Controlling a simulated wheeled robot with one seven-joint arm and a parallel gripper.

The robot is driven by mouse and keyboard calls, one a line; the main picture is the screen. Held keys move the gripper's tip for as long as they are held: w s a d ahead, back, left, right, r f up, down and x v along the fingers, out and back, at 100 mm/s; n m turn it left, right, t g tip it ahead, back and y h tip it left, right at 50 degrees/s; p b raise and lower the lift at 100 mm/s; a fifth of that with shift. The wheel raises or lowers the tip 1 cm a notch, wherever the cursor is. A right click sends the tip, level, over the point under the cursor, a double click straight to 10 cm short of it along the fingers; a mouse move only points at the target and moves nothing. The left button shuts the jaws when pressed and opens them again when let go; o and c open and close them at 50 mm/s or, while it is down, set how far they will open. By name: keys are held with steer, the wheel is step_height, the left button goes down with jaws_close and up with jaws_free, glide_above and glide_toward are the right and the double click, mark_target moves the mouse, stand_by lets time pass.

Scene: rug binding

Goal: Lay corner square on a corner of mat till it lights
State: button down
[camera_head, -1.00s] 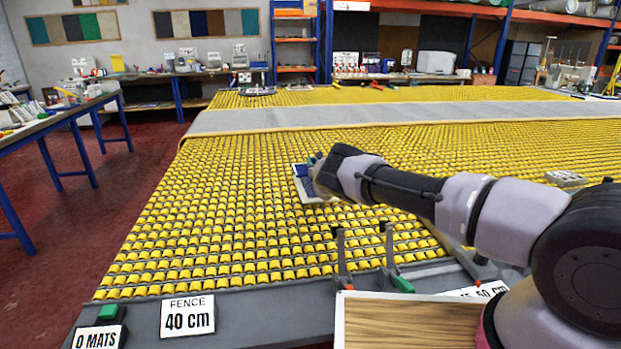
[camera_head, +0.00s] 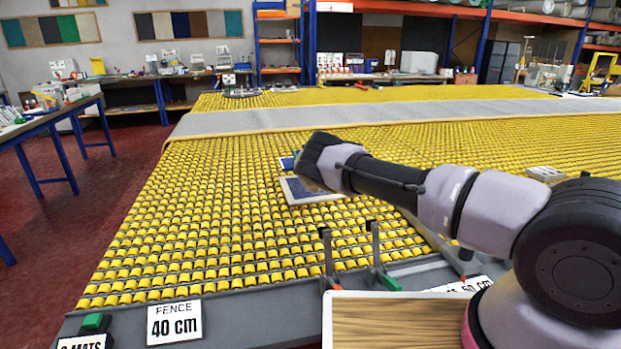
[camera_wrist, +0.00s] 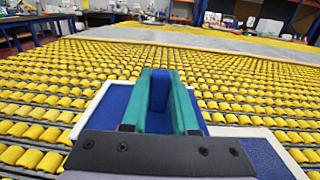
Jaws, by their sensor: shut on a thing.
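My gripper (camera_wrist: 160,108) has teal fingers shut on the upright blue grip of the corner square (camera_wrist: 114,103), a blue plate with a white edge at its left in the wrist view. In the head view a small blue part of the square (camera_head: 288,163) shows left of my wrist. The mat (camera_wrist: 262,156), greyer blue with a pale border, is at the lower right in the wrist view. It lies on the yellow rollers in the head view (camera_head: 296,190), partly hidden by my gripper. The square is beside or over the mat's far side; contact is unclear. No lit lamp is visible.
Yellow rollers (camera_head: 200,210) stretch around the mat, with a grey strip (camera_head: 240,122) across them farther back. Two upright dark posts (camera_head: 375,243) stand at the near edge, by a wooden-topped board (camera_head: 390,320). Rollers left of the mat are clear.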

steer(key=w+d, duration=0.3)
steer(key=d, duration=0.6)
steer(key=w+d+f, duration=0.1)
steer(key=w+d, duration=0.2)
steer(key=d, duration=0.6)
steer(key=shift+d+f, duration=0.2)
steer(key=shift+d, duration=0.1)
steer(key=shift+w, duration=0.1)
steer(key=shift+f, duration=2.8)
step_height(320, 180, up, 7)
